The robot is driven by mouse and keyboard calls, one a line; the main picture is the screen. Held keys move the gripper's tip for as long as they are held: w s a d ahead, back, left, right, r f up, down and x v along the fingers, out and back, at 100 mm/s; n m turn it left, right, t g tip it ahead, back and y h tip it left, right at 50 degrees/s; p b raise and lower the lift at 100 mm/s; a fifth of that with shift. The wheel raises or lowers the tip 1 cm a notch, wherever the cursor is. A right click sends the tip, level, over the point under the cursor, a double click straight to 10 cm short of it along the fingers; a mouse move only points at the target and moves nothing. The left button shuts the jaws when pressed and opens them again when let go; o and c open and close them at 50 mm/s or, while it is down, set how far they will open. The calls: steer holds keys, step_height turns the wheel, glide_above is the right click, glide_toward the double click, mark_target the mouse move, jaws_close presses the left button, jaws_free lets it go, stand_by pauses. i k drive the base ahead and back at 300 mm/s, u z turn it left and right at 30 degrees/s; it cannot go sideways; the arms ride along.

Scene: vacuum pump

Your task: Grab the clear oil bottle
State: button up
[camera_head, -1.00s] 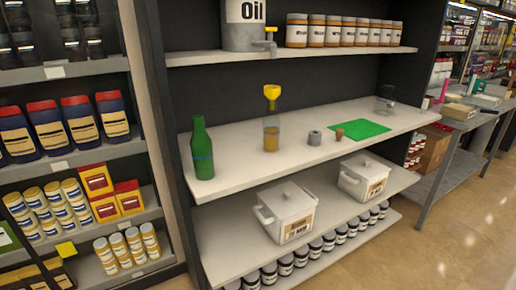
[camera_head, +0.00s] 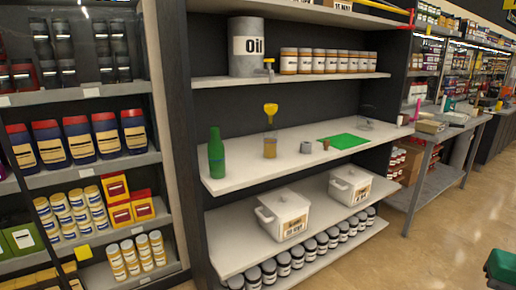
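The clear oil bottle (camera_head: 270,148) stands upright on the middle shelf, with amber oil in its lower part. A yellow funnel (camera_head: 270,108) sits above it and appears to be in its neck. A green bottle (camera_head: 216,154) stands to its left near the shelf's left end. A small grey ring-shaped part (camera_head: 306,147) and a small brown piece (camera_head: 326,146) are to its right. My gripper is not in view.
The middle shelf (camera_head: 240,178) also holds a green mat (camera_head: 343,141) and a clear glass vessel (camera_head: 367,118). The upper shelf holds a grey Oil can (camera_head: 246,48) and jars. White lidded boxes (camera_head: 283,214) stand below. A dark green object (camera_head: 502,266) is at the lower right.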

mark_target(270, 132)
steer(key=u, duration=0.05)
steer(key=i, duration=1)
